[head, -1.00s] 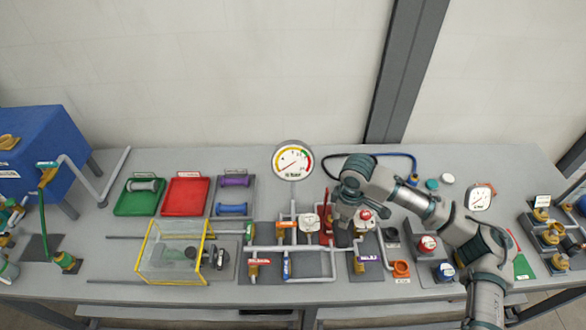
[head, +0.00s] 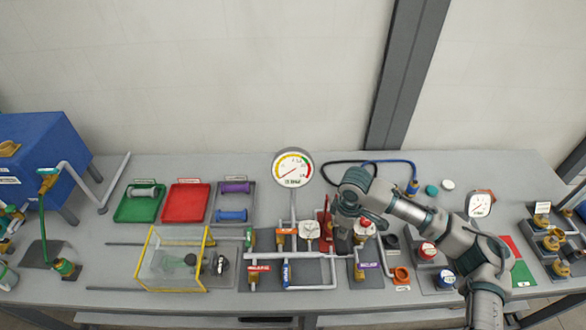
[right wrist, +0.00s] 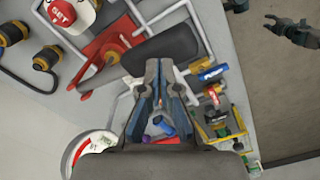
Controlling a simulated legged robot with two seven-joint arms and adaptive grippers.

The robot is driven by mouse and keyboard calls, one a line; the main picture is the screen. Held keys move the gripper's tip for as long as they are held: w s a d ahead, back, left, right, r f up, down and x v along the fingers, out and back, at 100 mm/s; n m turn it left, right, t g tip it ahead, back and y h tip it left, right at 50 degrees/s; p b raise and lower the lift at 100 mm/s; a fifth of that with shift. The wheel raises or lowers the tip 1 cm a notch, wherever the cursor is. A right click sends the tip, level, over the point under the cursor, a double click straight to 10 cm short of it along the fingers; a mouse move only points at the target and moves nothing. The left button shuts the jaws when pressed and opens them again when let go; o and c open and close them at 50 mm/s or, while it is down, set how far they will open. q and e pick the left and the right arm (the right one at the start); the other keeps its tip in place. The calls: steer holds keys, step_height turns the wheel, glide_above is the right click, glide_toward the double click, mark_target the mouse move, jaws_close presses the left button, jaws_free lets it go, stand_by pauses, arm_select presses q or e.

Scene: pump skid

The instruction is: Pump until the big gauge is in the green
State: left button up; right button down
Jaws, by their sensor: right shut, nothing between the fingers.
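The big gauge (head: 293,168) stands on a thin post behind the pipework; its needle points to the lower left, outside the green part of its coloured arc. A red lever (head: 326,212) stands upright at the middle of the pipework. My right gripper (head: 347,232) is just right of the lever. In the right wrist view my right gripper (right wrist: 160,78) is shut and empty, close to a dark bar (right wrist: 168,50) beside red metalwork (right wrist: 103,50). I cannot tell whether they touch. A dark gripper, seemingly my left (right wrist: 296,33), shows at the top right corner, away from the bench.
A clear yellow-edged box (head: 172,262) stands left of the pipework. Green (head: 127,215) and red (head: 184,204) trays lie behind it. A smaller gauge (head: 479,204) and several valves stand to the right. A white-and-red knob (head: 364,228) is close to my right gripper.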

steer(key=shift+f, duration=0.1)
stand_by(0.5)
steer(key=shift+f+b, duration=0.55)
steer(key=shift+f, duration=4.05)
step_height(320, 180, up, 8)
steer(key=p, duration=0.8)
steer(key=shift+p, duration=0.35)
steer(key=shift+r+b, duration=0.3)
steer(key=shift+r, duration=0.45)
